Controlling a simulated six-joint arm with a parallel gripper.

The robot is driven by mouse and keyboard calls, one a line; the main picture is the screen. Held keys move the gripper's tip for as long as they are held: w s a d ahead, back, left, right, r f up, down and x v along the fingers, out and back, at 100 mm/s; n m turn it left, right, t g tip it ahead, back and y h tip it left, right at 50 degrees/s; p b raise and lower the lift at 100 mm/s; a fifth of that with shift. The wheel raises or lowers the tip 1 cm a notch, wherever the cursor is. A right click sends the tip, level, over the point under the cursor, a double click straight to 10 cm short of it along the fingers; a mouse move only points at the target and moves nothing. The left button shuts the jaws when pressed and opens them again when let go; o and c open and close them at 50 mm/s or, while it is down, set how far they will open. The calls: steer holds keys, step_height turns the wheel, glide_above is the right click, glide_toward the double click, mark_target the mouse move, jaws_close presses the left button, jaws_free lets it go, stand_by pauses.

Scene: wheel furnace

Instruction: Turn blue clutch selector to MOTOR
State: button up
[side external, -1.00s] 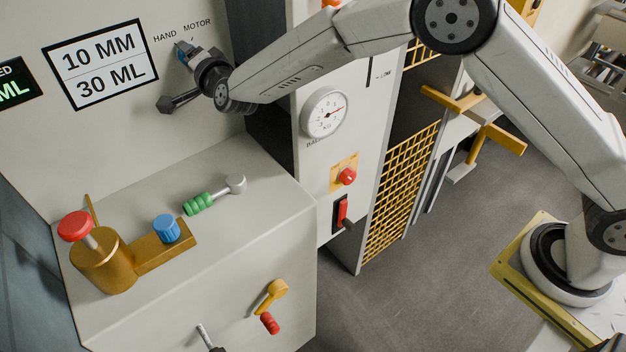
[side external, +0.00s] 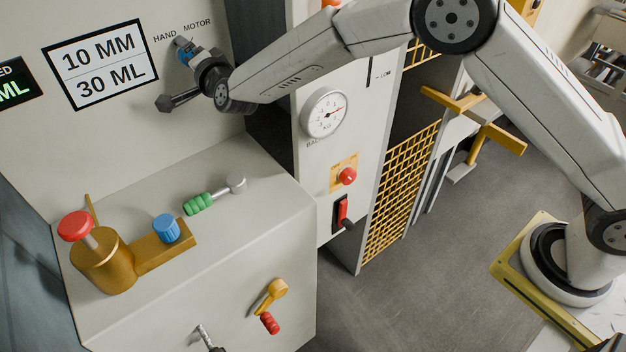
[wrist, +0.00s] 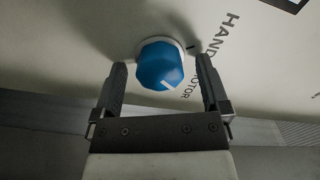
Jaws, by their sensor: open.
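The blue clutch selector (wrist: 160,62) is a round, faceted knob on a pale ring on the panel. In the wrist view its white line is at the lower edge, slightly right of centre; I cannot tell which label it lines up with. The HAND and MOTOR lettering (wrist: 228,35) runs down to its right. My gripper (wrist: 162,66) is open, with one finger on each side of the knob; gaps show between fingers and knob. In the side view the selector (side external: 184,55) shows as a small blue patch under the lettering, partly hidden by my gripper (side external: 190,53).
A bench below holds a red button (side external: 75,226), a blue knob (side external: 166,228) and a green-handled lever (side external: 199,204). A round gauge (side external: 326,113) is on the panel to the right.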

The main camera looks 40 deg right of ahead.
steer(key=shift+s, duration=0.2)
steer(key=s, duration=0.7)
steer(key=shift+s, duration=0.2)
steer(key=shift+d, duration=0.1)
stand_by(0.5)
steer(key=s+d+f+n+g, duration=0.4)
steer(key=s+d, duration=0.4)
steer(key=s, duration=0.2)
steer(key=s+d+f+n+g, duration=0.3)
steer(key=s+d+n+g, duration=0.2)
steer(key=s+d, duration=0.3)
steer(key=s+d+f+n+g, duration=0.4)
steer(key=s+d, duration=0.4)
steer(key=s, duration=0.5)
steer(key=shift+d+f+n+g, duration=0.4)
steer(key=shift+n+g, duration=0.1)
steer(key=shift+g, duration=0.7)
